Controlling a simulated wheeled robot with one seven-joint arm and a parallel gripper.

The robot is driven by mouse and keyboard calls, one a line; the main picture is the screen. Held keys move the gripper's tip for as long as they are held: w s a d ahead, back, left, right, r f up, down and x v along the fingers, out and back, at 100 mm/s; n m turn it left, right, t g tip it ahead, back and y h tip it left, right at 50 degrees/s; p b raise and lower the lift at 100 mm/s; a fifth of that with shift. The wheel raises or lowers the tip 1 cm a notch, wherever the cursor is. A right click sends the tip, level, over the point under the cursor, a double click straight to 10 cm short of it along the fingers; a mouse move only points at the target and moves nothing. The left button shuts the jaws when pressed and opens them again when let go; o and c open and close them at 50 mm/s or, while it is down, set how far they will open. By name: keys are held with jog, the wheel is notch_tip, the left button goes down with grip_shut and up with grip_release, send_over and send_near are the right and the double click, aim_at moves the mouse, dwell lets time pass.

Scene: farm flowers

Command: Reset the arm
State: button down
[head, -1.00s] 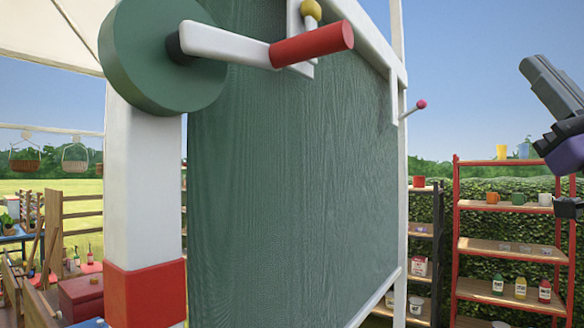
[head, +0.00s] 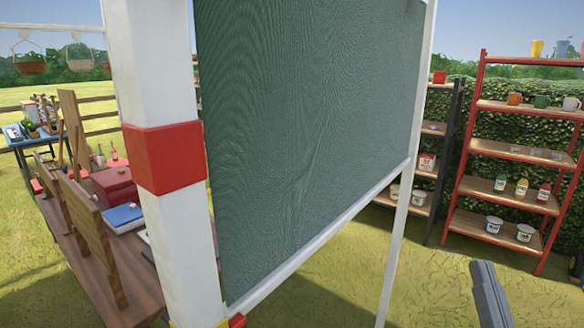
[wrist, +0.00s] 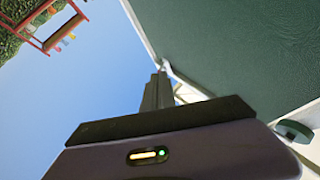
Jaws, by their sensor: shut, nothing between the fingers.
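My gripper (head: 482,270) shows at the lower right of the head view, only its dark grey finger end in the picture, over the grass. It is in front of and to the right of the board's white right post, holding nothing. In the wrist view my gripper's fingers (wrist: 160,78) are together and point up the picture, with sky around them and the board to their right. The rest of the arm is outside the head view.
A large green board (head: 300,130) in a white frame (head: 165,85) fills the middle. Shelves with cups and bottles (head: 510,150) stand at right. A wooden table (head: 75,235) is at left. Grass lies open at front right.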

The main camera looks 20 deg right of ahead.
jog(key=s+a+f+n+g+y, duration=0.3)
jog(key=s+a+f, duration=0.4)
jog(key=s+f, duration=0.4)
jog(key=s+a+f+n+g+y, duration=0.3)
jog(key=s+a+f+y, duration=0.3)
jog(key=s+f, duration=0.6)
jog(key=shift+s+a+g, duration=0.4)
jog(key=shift+a+g, duration=0.4)
jog(key=shift+a, duration=0.45)
jog(key=shift+f, duration=0.1)
